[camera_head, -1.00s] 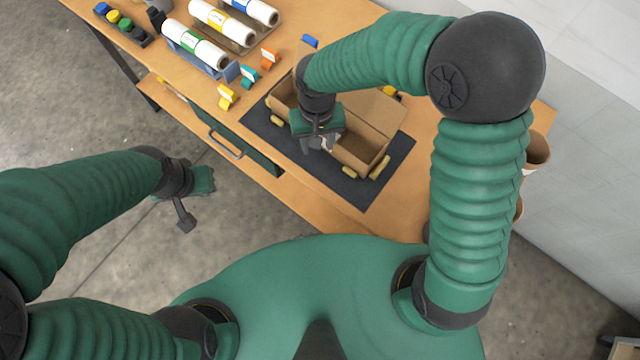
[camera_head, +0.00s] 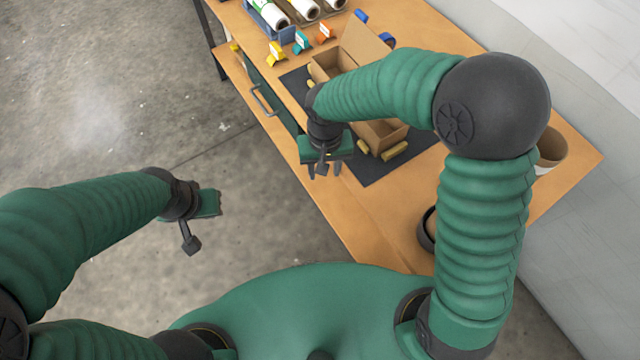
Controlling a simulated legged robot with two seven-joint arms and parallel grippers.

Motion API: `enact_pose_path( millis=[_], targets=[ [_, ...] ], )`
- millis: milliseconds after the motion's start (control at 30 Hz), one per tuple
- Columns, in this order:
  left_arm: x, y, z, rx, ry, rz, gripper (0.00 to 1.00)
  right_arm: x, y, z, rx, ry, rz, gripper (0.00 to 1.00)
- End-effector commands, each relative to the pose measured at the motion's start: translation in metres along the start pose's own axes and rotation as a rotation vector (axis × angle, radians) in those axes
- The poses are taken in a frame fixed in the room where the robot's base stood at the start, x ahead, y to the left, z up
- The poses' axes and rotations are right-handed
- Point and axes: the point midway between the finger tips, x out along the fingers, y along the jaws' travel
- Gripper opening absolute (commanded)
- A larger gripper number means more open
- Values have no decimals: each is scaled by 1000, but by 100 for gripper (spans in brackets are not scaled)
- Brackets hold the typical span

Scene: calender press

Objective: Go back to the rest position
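My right gripper (camera_head: 324,170) hangs pointing down over the front part of the wooden table (camera_head: 372,215), just in front of the open cardboard box (camera_head: 385,132). Its two fingers are apart and nothing shows between them. My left gripper (camera_head: 212,205) is out over the bare floor, left of the table and clear of it. Its fingers are too small and turned to tell whether they are open. My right forearm hides part of the box.
The box stands on a dark mat (camera_head: 375,172) with yellow pieces (camera_head: 394,151) beside it. Yellow, teal (camera_head: 301,42) and orange tags and white rolls (camera_head: 273,12) are farther back. A brown cup (camera_head: 551,147) stands at the right. The floor at left is free.

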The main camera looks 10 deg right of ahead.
Motion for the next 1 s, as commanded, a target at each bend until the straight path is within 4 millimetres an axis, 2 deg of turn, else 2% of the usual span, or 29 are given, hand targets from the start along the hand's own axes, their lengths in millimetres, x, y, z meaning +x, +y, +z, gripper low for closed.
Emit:
enact_pose_path(
  millis=[367,533,567,667,700,800,900,1000],
  targets=[
    [2,0,0,1,1,0,0,1,-3,0,-1,0,3,43],
    [1,0,0,0,1,0,0,0,2,2,-1,5,2,43],
    [1,0,0,0,1,0,0,-2,7,4,-2,12,3,43],
    [1,0,0,0,0,0,0,-14,45,20,-9,63,5,43],
    [2,0,0,0,0,0,0,-19,64,30,-8,94,5,43],
    [2,0,0,0,1,0,0,-30,103,58,-4,171,2,43],
    [2,0,0,1,1,0,0,-33,122,76,3,222,1,43],
    [2,0,0,1,1,0,0,-33,127,81,1,235,2,43]
  ],
)
